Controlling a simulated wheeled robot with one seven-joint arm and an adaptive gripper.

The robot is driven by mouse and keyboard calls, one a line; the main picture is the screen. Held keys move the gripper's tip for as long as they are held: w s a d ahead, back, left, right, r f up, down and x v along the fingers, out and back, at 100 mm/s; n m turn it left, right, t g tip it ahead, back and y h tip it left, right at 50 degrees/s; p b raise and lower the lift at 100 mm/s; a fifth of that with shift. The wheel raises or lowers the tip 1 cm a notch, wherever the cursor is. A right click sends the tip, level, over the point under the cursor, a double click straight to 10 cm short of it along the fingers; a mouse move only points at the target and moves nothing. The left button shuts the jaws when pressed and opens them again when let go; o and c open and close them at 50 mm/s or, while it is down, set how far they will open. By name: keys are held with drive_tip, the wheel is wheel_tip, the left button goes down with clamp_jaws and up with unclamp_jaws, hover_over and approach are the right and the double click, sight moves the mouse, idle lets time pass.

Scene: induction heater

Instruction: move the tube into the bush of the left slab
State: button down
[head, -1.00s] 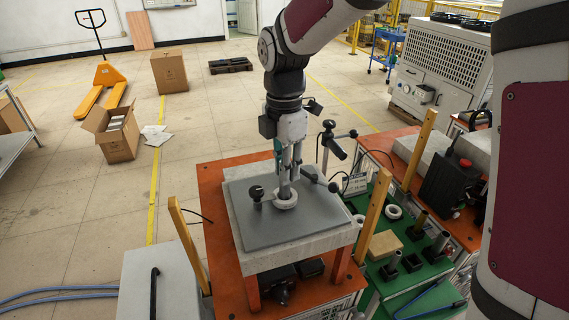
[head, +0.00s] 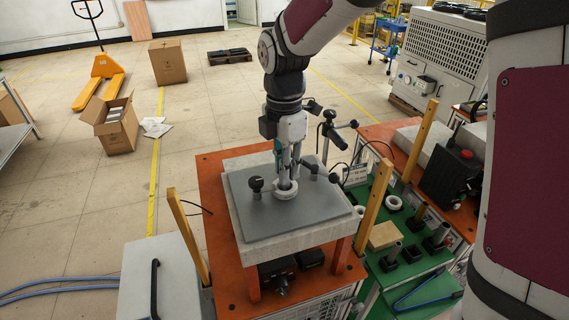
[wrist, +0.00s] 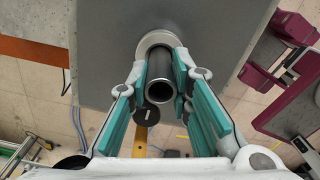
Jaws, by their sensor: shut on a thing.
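The left slab (head: 238,228) is a pale block with a dark grey top plate, raised on orange legs. A light ring-shaped bush (head: 286,195) is set in its plate; it also shows in the wrist view (wrist: 147,41). My gripper (head: 287,180) is above the bush, its fingers pointing down. In the wrist view, its teal-padded fingers (wrist: 176,84) are shut on the dark, hollow tube (wrist: 187,91). The tube is roughly upright, and its lower end meets the bush's opening. I cannot tell how deep it sits. The fingers partly hide the tube in the head view.
A black knob (head: 256,184) stands on the plate left of the bush, with another black-ended post (head: 334,178) to the right. Wooden posts (head: 374,212) flank the slab. A green bench (head: 415,272) with small parts is at right.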

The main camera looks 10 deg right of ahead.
drive_tip(key=c, duration=1.4)
unclamp_jaws()
drive_tip(key=shift+o, duration=0.2)
wheel_tip(320, 180, up, 12)
